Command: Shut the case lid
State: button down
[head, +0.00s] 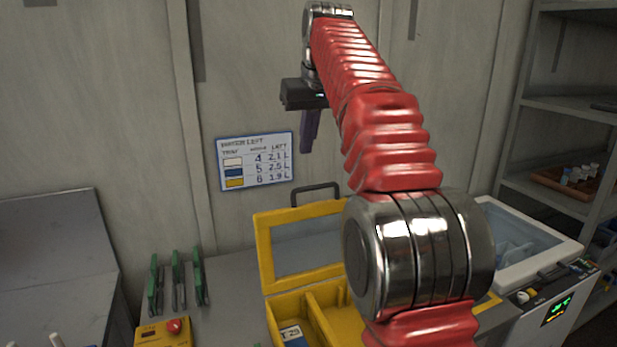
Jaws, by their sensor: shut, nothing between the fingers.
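A yellow case (309,308) stands on the bench in the lower middle of the head view. Its lid (264,250) is raised, a yellow frame around a clear pane with a dark handle (316,187) on its top edge. The open body shows compartments, one holding a blue item with a white label (291,334). My arm hides the right part of the lid and case. My gripper (308,135) is shut and empty, pointing down, above the lid handle in the picture and apart from it.
Green-handled tools (176,282) stand left of the case, behind a yellow box with a red button (162,331). A machine with a clear cover (513,243) and green display stands at the right. Shelves (570,105) rise behind it. A sign (257,161) hangs on the wall.

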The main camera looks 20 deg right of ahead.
jog(key=shift+w+d+f, duration=0.1)
jog(key=shift+w+d, duration=0.85)
jog(key=shift+w, duration=0.25)
jog(key=shift+f, duration=0.1)
notch_tip(320, 180, down, 9)
jog(key=shift+s+f, duration=0.15)
dwell(0.4)
jog(key=shift+s, duration=0.15)
dwell(0.3)
